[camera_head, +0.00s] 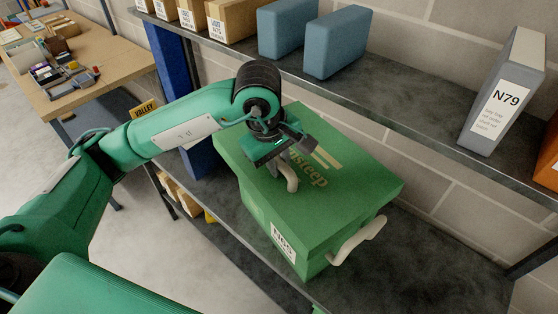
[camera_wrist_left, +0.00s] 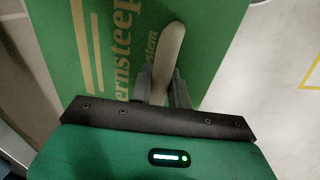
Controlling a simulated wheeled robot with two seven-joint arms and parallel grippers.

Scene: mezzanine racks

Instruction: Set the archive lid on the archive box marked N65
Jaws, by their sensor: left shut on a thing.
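The green archive lid (camera_head: 345,165), with pale stripes and lettering, lies over the top of the green archive box (camera_head: 318,262). The box's white label (camera_head: 283,243) appears to read N65, and a pale handle (camera_head: 357,240) sticks out of its right side. The lid looks lined up with the box; I cannot tell whether it bears fully on the rim. My left gripper (camera_head: 284,168) is shut on the lid's pale handle, which also shows between the fingers in the left wrist view (camera_wrist_left: 167,62). My right gripper is not in view.
The box stands on a dark rack shelf (camera_head: 425,265), with free room to its right. An upper shelf (camera_head: 400,95) behind carries blue boxes (camera_head: 338,43), cardboard boxes (camera_head: 236,18) and a grey N79 file (camera_head: 505,92).

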